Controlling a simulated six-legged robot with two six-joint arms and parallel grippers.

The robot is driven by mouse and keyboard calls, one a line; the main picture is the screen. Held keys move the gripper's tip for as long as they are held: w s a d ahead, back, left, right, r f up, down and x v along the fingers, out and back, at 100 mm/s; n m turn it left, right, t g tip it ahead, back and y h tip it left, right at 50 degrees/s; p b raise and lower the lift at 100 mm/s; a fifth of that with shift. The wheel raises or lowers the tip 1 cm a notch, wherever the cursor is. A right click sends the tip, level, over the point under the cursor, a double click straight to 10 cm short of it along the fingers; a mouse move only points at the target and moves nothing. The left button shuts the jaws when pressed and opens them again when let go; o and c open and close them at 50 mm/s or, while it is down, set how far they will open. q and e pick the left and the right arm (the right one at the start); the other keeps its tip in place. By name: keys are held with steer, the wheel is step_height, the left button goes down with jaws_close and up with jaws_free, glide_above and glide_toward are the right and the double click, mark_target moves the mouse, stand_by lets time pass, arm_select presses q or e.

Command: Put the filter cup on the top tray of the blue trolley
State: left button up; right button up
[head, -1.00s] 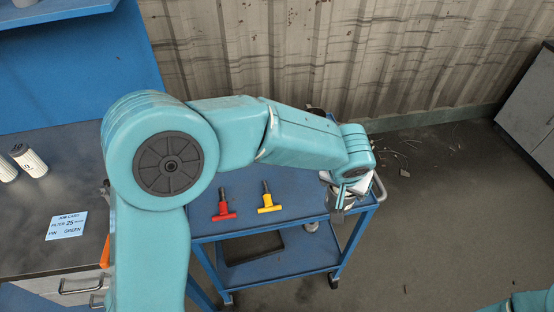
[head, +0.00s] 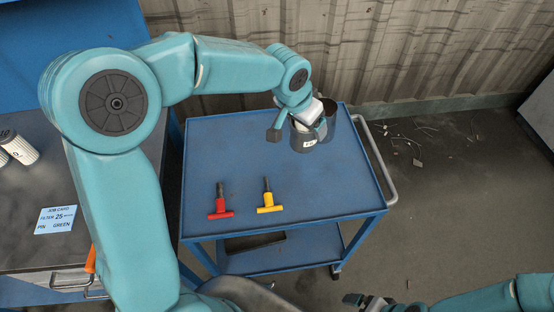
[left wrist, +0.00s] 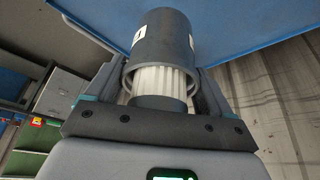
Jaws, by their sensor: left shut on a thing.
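My left gripper (head: 312,118) is shut on the filter cup (head: 306,140), a dark grey cylinder with a white label. They are over the back right part of the blue trolley's top tray (head: 230,150). I cannot tell whether the cup touches the tray. In the left wrist view the cup (left wrist: 163,45) sits between the fingers, with a white pleated filter (left wrist: 160,80) showing at its open end. The blue tray (left wrist: 240,30) shows beyond it. My right gripper (head: 368,301) is at the bottom edge, away from the trolley, its jaws unclear.
A red T-handled pin (head: 221,205) and a yellow one (head: 268,202) lie on the tray's front part. A dark round thing (head: 329,118) shows just behind the gripper. A grey bench with a job card (head: 55,219) and white filters (head: 18,147) stands left. The tray's middle is clear.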

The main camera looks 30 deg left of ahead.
arm_select(q)
steer(key=s+a+r+m+g+h+b, duration=0.15)
steer(key=a+r+m, duration=0.25)
steer(key=a, duration=0.6)
steer(key=s+a+r+m+h+p, duration=0.1)
steer(key=s+a+r+m, duration=0.2)
steer(key=a, duration=0.7)
steer(key=shift+m, duration=0.3)
step_height(320, 180, down, 20)
steer(key=shift+s+r, duration=0.15)
steer(key=shift+r, duration=0.05)
steer(key=shift+s, duration=0.1)
